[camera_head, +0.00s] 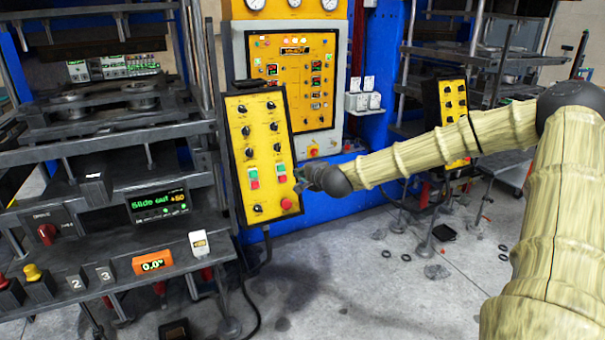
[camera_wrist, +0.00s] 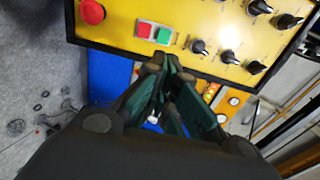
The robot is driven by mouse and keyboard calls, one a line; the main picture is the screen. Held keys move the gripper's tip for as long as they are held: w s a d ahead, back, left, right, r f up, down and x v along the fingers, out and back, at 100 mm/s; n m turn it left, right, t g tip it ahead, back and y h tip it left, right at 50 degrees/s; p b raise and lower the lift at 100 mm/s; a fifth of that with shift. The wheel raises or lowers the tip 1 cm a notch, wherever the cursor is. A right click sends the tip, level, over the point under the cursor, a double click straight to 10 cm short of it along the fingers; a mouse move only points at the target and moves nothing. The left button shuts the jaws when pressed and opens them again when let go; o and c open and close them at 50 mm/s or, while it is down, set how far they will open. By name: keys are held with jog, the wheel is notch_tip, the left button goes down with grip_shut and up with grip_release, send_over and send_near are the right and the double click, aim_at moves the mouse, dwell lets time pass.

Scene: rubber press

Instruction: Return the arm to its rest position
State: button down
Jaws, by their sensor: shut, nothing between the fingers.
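My arm (camera_head: 440,150) reaches in from the right with its yellowish ribbed sleeve. My gripper (camera_head: 301,181) is small and partly hidden behind the dark wrist joint in the head view. It is in front of the lower right part of a yellow control panel (camera_head: 264,135) with black knobs, green and red buttons and a red round button. In the wrist view my gripper (camera_wrist: 165,66) is shut and empty. Its fingertips overlap the edge of the panel (camera_wrist: 120,30), close to the red and green buttons (camera_wrist: 153,33). I cannot tell whether they touch it.
The press (camera_head: 110,120) stands at the left with a "Slide out" display (camera_head: 158,203). Another knob panel (camera_head: 453,110) is behind my arm. Dark rings (camera_head: 405,257) lie on the open floor (camera_head: 340,290).

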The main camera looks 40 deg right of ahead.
jog(key=shift+f, duration=0.1)
jog(key=s+a+f+n+g+y+b, duration=0.1)
jog(key=s+a+f+n+g, duration=0.1)
jog(key=s+a+f+n, duration=0.45)
jog(key=s+a+f+n+g+y, duration=0.15)
jog(key=s+a+f, duration=0.25)
jog(key=a+f, duration=0.65)
jog(key=s+a+f+n+g+b, duration=0.1)
jog(key=s+a+f+n+g, duration=0.3)
jog(key=f, duration=0.9)
jog(key=s+a+f+n+g, duration=0.2)
jog(key=s+a+f, duration=0.2)
jog(key=s, duration=0.7)
jog(key=s+a+f+n+g+b, duration=0.1)
jog(key=s+a+f+n+g, duration=0.1)
jog(key=s+f, duration=0.5)
jog(key=s+a+f+n+g, duration=0.2)
jog(key=s+a+f+n, duration=0.2)
jog(key=s, duration=1.1)
jog(key=a+f, duration=0.1)
jog(key=a, duration=0.1)
jog(key=shift+s+a+f, duration=0.2)
jog(key=shift+a+f, duration=0.15)
jog(key=shift+f, duration=0.05)
jog(key=shift+y, duration=0.25)
